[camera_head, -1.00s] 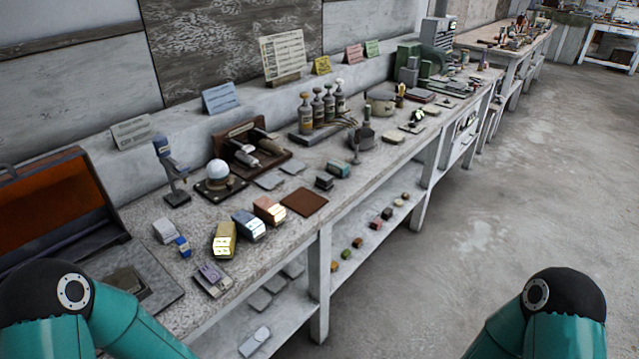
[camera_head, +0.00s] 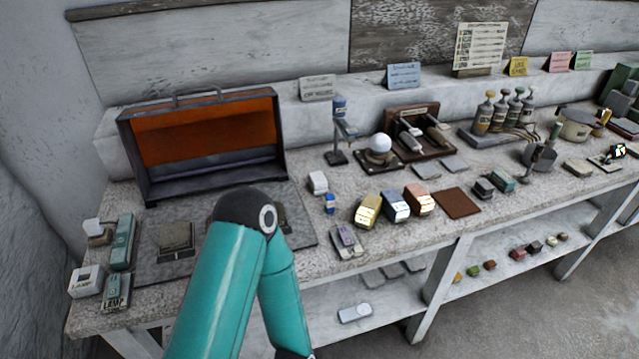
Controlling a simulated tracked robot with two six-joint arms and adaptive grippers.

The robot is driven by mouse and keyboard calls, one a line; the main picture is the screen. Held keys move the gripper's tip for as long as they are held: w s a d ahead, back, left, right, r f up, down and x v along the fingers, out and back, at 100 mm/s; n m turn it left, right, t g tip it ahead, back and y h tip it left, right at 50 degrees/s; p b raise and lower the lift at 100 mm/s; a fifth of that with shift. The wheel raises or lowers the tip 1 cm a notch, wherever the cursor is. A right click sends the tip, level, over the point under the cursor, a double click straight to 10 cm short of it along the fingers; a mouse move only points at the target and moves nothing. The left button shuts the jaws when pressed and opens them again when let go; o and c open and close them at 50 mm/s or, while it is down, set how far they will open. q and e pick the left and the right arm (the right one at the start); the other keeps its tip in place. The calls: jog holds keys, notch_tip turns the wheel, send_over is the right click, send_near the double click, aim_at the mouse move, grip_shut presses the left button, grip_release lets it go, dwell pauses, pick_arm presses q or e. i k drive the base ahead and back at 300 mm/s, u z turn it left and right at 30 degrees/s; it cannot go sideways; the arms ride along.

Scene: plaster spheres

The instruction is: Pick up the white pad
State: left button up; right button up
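A small white block (camera_head: 318,182), perhaps the white pad, lies on the speckled bench top in the camera_head view. It is right of the open orange-lined case and just behind a small blue bottle-like item (camera_head: 329,204). Another whitish box (camera_head: 86,282) with dark lettering sits at the bench's left front corner; I cannot tell which one is the pad. A teal arm of mine, with its dark joint, rises in front of the bench. Neither of my grippers is in view. The arm hides part of the dark mat and what lies on it.
The open case (camera_head: 205,140) stands on a dark mat. Yellow (camera_head: 367,211), blue (camera_head: 396,206) and orange (camera_head: 418,199) blocks sit right of the white block. A white sphere (camera_head: 379,143) rests on a stand behind. A shelf (camera_head: 380,300) runs below.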

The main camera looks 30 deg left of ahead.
aim_at(318, 182)
jog(key=z, duration=1.2)
jog(key=i, duration=0.1)
jog(key=u, duration=2.7)
